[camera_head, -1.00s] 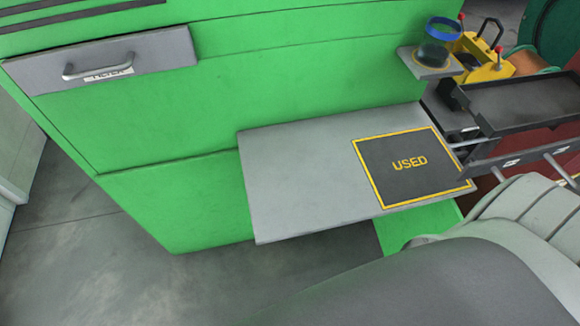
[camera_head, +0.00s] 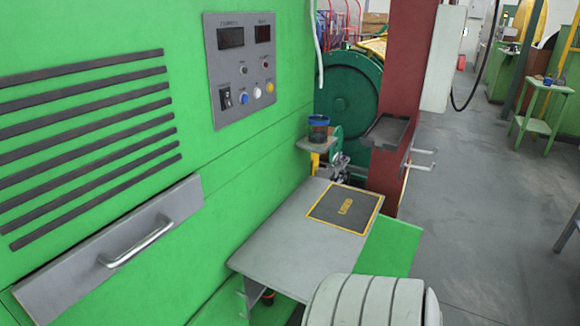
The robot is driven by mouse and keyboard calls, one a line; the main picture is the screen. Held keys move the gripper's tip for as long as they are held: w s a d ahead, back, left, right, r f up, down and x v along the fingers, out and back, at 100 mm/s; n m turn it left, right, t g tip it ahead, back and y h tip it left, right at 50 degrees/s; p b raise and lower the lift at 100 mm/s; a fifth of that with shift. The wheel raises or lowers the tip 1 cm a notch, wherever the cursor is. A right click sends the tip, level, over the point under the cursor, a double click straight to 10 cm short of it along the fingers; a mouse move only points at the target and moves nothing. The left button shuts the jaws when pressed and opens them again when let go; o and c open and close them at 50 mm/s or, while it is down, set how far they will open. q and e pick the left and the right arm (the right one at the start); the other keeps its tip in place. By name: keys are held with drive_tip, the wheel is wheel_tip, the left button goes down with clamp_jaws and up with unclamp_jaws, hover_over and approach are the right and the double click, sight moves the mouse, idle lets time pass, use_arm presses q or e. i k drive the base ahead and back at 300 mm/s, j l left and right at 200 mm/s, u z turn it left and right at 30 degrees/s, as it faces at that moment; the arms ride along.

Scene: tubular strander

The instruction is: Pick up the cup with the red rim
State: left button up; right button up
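I see no cup that clearly has a red rim. A dark cup with a blue rim (camera_head: 318,128) stands on a small grey bracket shelf (camera_head: 322,145) on the green machine's side. Below the grey table (camera_head: 283,240) is a small dark thing with an orange-red part (camera_head: 268,297), partly hidden and too small to identify. Neither of my grippers is in view. A pale ribbed part of my own body covers the bottom middle.
The grey table carries a dark, yellow-edged mat marked USED (camera_head: 345,207). A dark tray (camera_head: 388,131) is beside a red column (camera_head: 408,90). A drawer (camera_head: 125,250) is at left. Grey floor (camera_head: 490,230) is open at right; a green stand (camera_head: 545,110) is farther back.

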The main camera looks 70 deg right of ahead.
sight(267, 298)
drive_tip(key=j+z, duration=0.1)
drive_tip(key=z, duration=1.8)
